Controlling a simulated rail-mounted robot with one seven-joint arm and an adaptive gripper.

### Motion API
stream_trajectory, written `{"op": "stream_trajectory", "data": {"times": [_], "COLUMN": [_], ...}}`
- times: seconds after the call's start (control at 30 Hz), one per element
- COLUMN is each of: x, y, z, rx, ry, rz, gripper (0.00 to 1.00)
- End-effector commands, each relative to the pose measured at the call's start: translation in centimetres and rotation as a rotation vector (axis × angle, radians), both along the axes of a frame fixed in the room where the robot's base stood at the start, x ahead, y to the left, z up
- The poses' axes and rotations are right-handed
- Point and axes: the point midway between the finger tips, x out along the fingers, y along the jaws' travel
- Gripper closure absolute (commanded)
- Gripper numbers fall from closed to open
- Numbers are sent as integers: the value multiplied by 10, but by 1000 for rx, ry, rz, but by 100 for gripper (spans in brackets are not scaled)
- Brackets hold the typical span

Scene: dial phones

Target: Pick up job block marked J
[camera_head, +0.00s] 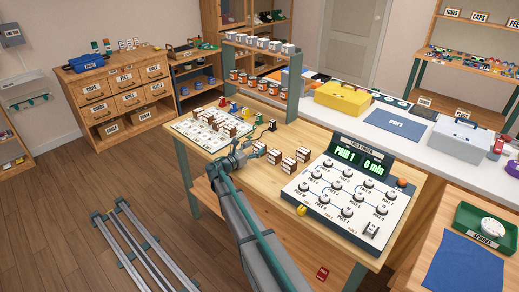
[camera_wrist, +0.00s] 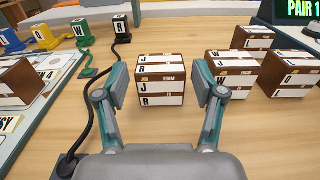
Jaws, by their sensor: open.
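In the wrist view, a brown block with white labels (camera_wrist: 160,82) stands on the table between and just beyond my fingertips. Its top label reads J, and its front labels show J and R. My gripper (camera_wrist: 160,92) is open and empty, with one finger on each side of the near space. Fingertip contact with the block cannot be told. In the head view my gripper (camera_head: 256,150) is low over the wooden table, left of a small group of brown blocks (camera_head: 288,166).
A black cable (camera_wrist: 92,110) runs along the left. The dial panel (camera_head: 345,200) lies to the right.

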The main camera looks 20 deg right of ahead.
Motion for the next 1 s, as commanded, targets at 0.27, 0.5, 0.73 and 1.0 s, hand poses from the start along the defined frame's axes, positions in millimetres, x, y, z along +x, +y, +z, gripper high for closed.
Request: {"op": "stream_trajectory", "data": {"times": [0.27,0.5,0.73,1.0], "x": [15,16,16,16], "y": [-38,-42,-42,-42], "z": [1,0,0,0], "rx": [1,0,0,0], "ry": [0,-1,-1,-1], "rz": [-3,-1,-1,-1], "gripper": [31,31,60,81]}}
